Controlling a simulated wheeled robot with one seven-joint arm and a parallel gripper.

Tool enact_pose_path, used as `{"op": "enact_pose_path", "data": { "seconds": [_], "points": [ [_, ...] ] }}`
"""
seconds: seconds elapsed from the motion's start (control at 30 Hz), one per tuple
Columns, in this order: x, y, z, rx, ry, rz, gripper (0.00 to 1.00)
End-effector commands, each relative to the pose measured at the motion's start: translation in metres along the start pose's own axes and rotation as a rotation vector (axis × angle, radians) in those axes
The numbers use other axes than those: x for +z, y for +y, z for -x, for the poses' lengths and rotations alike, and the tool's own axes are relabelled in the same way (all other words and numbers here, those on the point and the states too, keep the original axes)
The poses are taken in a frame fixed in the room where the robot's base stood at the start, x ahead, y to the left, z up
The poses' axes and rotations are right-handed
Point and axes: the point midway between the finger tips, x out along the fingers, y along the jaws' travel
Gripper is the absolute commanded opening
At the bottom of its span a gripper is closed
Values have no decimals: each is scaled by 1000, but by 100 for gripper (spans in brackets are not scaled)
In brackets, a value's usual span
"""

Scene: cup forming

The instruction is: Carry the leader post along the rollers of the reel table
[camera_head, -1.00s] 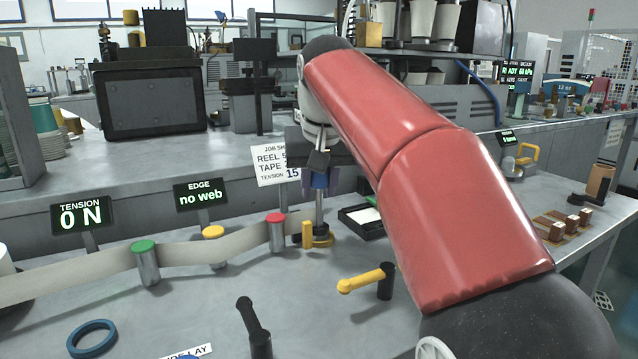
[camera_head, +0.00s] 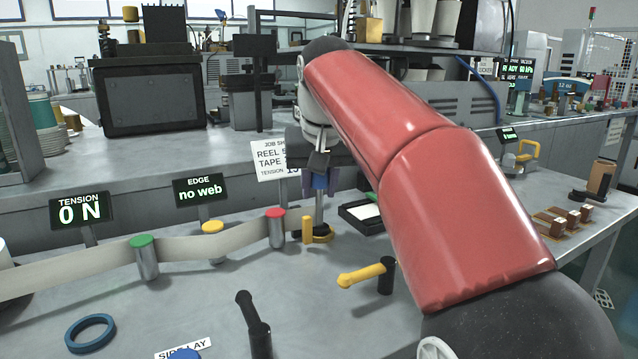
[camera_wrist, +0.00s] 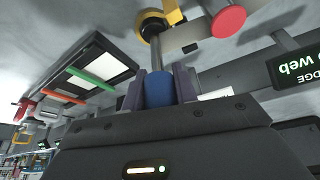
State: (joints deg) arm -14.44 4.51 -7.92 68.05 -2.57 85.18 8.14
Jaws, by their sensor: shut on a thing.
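The leader post (camera_head: 319,208) is a thin grey upright shaft with a blue grip, just right of the red-topped roller (camera_head: 276,230). My gripper (camera_head: 319,183) is shut on the blue grip, which also shows between its jaws in the wrist view (camera_wrist: 158,88). The post's foot is at a yellow-and-black base (camera_head: 319,236); I cannot tell whether it touches it. A pale web strip (camera_head: 105,265) runs from the left past the green-topped roller (camera_head: 146,260) and yellow-topped roller (camera_head: 212,228) toward the post. Its join to the post is hard to see.
A black-framed tray (camera_head: 361,217) lies right of the post. A blue ring (camera_head: 90,333) lies front left. Tension and edge displays stand behind the strip.

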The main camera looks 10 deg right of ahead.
Motion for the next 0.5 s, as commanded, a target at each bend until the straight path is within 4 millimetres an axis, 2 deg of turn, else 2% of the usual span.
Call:
{"op": "enact_pose_path", "data": {
  "seconds": [0.5],
  "points": [
    [3, 0, -7, 0, 3, 0, 0]
  ]
}}
